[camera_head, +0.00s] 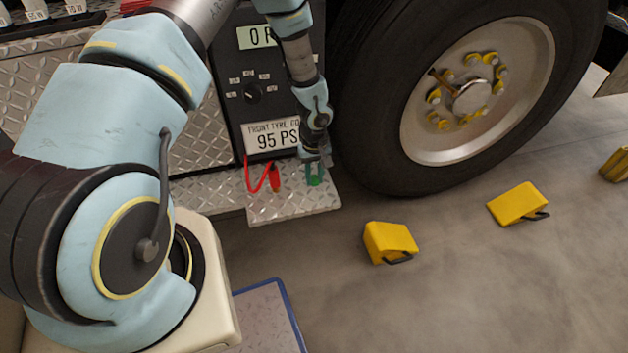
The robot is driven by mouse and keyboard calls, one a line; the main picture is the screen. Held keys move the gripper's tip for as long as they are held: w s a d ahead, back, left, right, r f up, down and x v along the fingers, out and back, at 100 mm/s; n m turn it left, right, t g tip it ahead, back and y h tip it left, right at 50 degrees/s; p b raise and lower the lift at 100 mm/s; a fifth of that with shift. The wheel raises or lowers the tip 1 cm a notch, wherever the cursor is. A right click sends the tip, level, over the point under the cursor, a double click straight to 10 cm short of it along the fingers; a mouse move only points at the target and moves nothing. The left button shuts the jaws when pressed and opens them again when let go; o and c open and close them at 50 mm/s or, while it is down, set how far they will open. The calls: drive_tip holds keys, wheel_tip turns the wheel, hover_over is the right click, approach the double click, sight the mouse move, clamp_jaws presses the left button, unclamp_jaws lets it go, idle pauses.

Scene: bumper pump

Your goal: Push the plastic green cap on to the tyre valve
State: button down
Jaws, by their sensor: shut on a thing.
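The green cap (314,180) is at the front of the metal tread-plate step, below the dial panel. My gripper (314,163) points down at it and is shut on it. I cannot tell whether the cap still touches the step. The big black tyre (372,130) is just right of my gripper, with a silver wheel rim (425,125). A small brownish stem (437,77) shows at the left of the hub and may be the tyre valve, but it is too small to be sure.
A red nozzle (274,179) with a red hose stands on the step (285,209) left of the cap. The panel (251,95) rises close behind my gripper. Yellow wheel chocks (388,240) (518,203) lie on the floor, which is otherwise clear at front right.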

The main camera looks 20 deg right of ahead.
sight(314, 179)
drive_tip(key=shift+r, duration=0.15)
drive_tip(key=shift+r+p, duration=2.1)
drive_tip(key=shift+r, duration=0.75)
